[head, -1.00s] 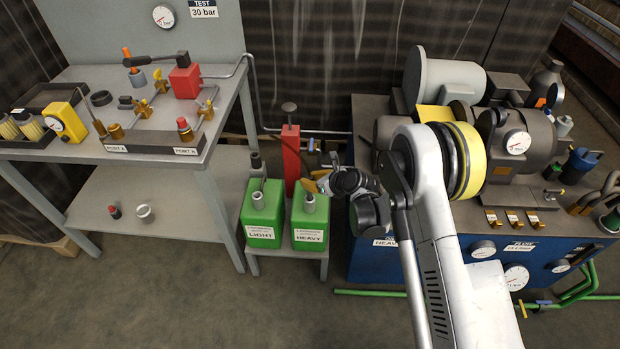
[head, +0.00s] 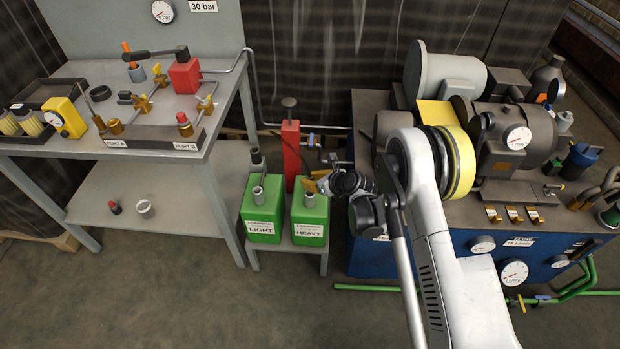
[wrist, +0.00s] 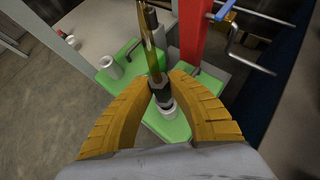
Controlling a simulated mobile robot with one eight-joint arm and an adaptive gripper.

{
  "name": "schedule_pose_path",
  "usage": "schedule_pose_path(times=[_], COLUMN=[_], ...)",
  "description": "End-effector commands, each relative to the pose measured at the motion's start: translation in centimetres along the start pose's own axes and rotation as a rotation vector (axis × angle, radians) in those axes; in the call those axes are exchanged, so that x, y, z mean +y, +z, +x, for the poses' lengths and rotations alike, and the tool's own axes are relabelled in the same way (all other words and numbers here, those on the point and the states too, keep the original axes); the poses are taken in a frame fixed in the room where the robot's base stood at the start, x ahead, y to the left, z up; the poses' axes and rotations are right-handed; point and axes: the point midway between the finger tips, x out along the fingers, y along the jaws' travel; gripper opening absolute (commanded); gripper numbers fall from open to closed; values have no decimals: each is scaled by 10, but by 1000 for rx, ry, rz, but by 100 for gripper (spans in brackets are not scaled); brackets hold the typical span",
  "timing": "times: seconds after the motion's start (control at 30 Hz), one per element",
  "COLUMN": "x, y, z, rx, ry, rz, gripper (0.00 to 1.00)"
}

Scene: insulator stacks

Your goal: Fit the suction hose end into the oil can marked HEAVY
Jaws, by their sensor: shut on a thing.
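The green HEAVY can (head: 310,225) stands on a low grey stand, with a grey neck (head: 309,201) on top. Its green top also shows in the wrist view (wrist: 166,126), below the fingers. My gripper (head: 318,184) is just above and right of that neck in the head view. In the wrist view, its two yellow fingers (wrist: 160,88) are shut on the suction hose end (wrist: 161,94), a dark collar with a brass-coloured tube above. The collar lines up over the light neck ring (wrist: 168,108). I cannot tell whether it is inside the neck or just above.
A red post (head: 290,150) with a blue-handled valve rises behind the cans. A grey workbench (head: 150,190) is at left, the blue power unit (head: 470,262) at right. The front floor is clear.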

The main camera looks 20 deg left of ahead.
Motion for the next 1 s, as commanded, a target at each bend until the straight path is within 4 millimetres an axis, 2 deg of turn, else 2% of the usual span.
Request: schedule_pose_path(times=[1.0], x=[0], y=[-20], z=[15], rx=[0], ry=[0], rz=[0], gripper=[0])
